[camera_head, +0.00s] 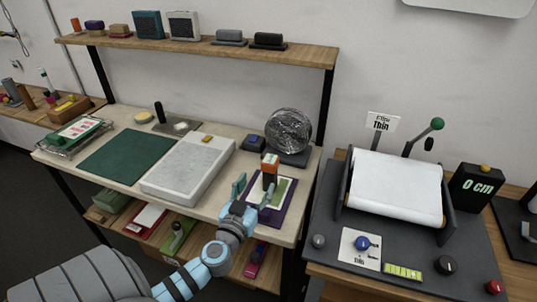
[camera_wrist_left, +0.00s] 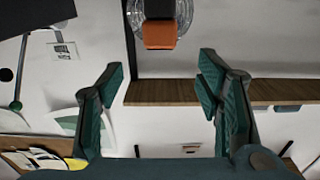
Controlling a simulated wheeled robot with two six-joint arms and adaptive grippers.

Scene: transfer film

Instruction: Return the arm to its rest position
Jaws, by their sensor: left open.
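My left arm (camera_head: 220,250) reaches in from the bottom of the head view over the front edge of the bench. My left gripper (camera_head: 254,190) is open, with its two teal fingers apart near a dark block with an orange top (camera_head: 270,165). That block stands on a purple-edged board (camera_head: 280,212) with a white and green sheet. In the left wrist view the gripper (camera_wrist_left: 165,85) has nothing between its fingers, and the orange end of the block (camera_wrist_left: 160,36) lies beyond them. My right gripper is not in view.
A white slab (camera_head: 185,172) and a green mat (camera_head: 118,155) lie left of my gripper. A clear roll (camera_head: 289,130) stands behind it. A machine with a white roll (camera_head: 395,188) stands at the right. A shelf (camera_head: 200,46) runs above the bench.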

